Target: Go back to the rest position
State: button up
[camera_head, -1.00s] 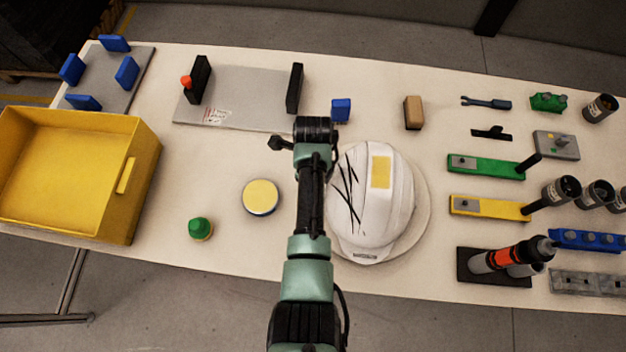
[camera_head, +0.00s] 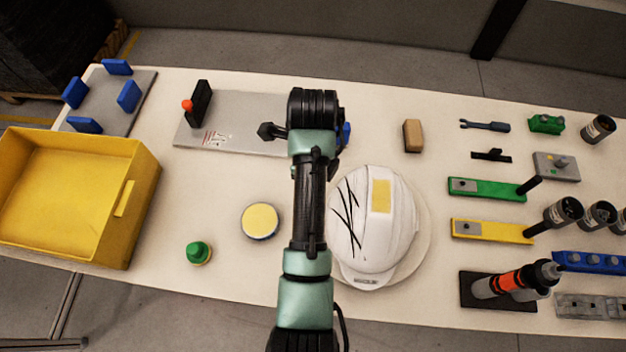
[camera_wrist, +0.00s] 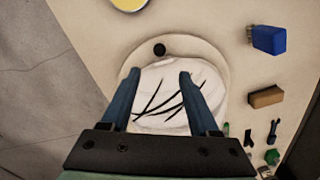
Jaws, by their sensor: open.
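My arm stands upright in the middle of the head view, between the round yellow-topped tin and the helmet; my gripper's fingers are hidden there. In the wrist view my gripper (camera_wrist: 157,95) is open, with two blue fingers apart and nothing between them. The white helmet shell (camera_head: 372,222) with black scribbled lines and a yellow patch sits on a pale round base (camera_head: 423,232). In the wrist view the helmet (camera_wrist: 165,105) shows beyond and between the fingers; I cannot tell the exact gap.
A yellow bin (camera_head: 148,195) stands at the left. A yellow-topped tin (camera_head: 260,220) and a green-capped item (camera_head: 198,252) lie left of my arm. Tools and coloured fixtures fill the right side. A tan block (camera_head: 413,135) lies behind the helmet.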

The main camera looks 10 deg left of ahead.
jog(key=shift+r, duration=0.5)
jog(key=w+d+r+n+t, duration=0.1)
jog(key=w+r+n+t, duration=0.35)
jog(key=w+r, duration=0.4)
jog(key=w+r+n+t, duration=0.4)
jog(key=w+r+t, duration=0.15)
jog(key=r, duration=0.55)
notch_tip(320, 180, up, 13)
jog(key=d+n+t, duration=0.1)
jog(key=n+t, duration=0.3)
jog(key=t, duration=0.1)
jog(key=s+d+r+n+t, duration=0.1)
jog(key=s+r+n+t, duration=0.4)
jog(key=s+r, duration=0.4)
jog(key=s+d+r+n+t, duration=0.2)
jog(key=s+r+n+t, duration=0.2)
jog(key=r, duration=1.6)
jog(key=s+t, duration=0.3)
jog(key=s, duration=0.2)
jog(key=shift+r+n, duration=0.35)
jog(key=shift+c, duration=0.7)
jog(key=shift+f, duration=0.1)
jog(key=shift+c, duration=0.2)
